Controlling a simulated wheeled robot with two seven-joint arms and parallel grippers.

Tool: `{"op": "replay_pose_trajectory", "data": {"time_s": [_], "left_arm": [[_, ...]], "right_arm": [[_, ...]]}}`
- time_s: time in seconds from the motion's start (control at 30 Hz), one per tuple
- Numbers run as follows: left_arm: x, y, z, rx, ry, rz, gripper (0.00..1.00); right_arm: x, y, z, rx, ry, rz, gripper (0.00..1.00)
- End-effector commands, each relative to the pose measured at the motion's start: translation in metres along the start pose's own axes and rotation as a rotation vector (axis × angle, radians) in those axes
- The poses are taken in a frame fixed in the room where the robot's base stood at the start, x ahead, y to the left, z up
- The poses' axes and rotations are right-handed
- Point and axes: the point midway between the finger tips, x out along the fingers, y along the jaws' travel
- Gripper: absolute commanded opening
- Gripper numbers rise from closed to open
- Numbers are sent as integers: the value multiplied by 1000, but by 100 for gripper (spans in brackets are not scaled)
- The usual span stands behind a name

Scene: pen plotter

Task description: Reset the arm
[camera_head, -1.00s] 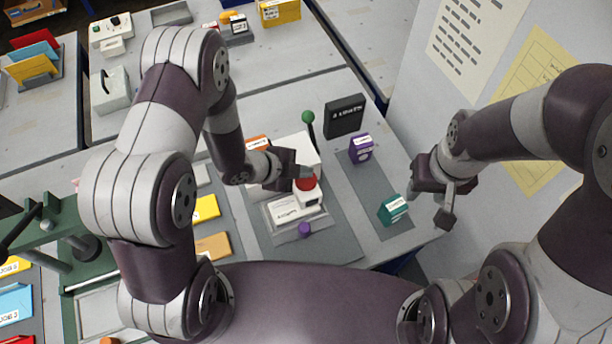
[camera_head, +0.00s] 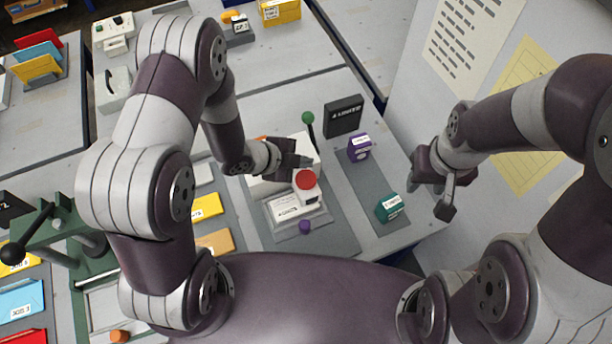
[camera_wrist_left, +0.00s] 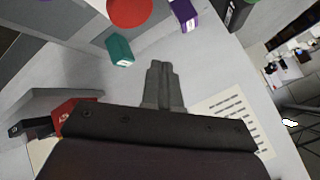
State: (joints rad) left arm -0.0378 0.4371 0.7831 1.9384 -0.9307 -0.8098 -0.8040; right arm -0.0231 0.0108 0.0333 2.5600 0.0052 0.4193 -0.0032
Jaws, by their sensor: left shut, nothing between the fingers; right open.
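The white machine (camera_head: 296,212) on the grey mat has a round red button (camera_head: 306,180), a green-knobbed lever (camera_head: 308,118) behind it and a purple knob (camera_head: 305,227) in front. My left gripper (camera_head: 306,161) is shut and empty, just behind and above the red button, with the button's top in clear view. The left wrist view shows its closed fingers (camera_wrist_left: 159,72) and the red button (camera_wrist_left: 130,9) at the top edge, apart from them. My right gripper (camera_head: 441,196) is open and empty, at the right beyond the table edge.
A purple box (camera_head: 359,148) and a teal box (camera_head: 390,207) stand on a grey strip to the right. A black sign (camera_head: 343,116) stands behind. Yellow (camera_head: 206,208) and tan (camera_head: 215,243) blocks lie left of the machine. A green press (camera_head: 62,232) is at far left.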

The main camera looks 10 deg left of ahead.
Motion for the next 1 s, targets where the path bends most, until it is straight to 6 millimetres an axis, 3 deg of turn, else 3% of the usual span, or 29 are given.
{"op": "replay_pose_trajectory", "data": {"time_s": [0.53,0.63,0.73,0.8,0.9,1.0], "left_arm": [[0,1,1,-17,-3,3,0],[-5,24,27,-214,-151,86,0],[-48,45,69,-635,-502,124,0],[-92,54,78,-972,-729,78,0],[-148,71,56,-1423,-913,-15,0],[-171,69,30,-1631,-890,-92,0]], "right_arm": [[0,0,0,0,0,0,44],[0,0,0,0,0,0,44],[7,0,1,0,0,0,44],[19,0,2,0,0,0,44],[40,0,5,0,0,0,44],[53,0,6,0,-1,0,44]]}}
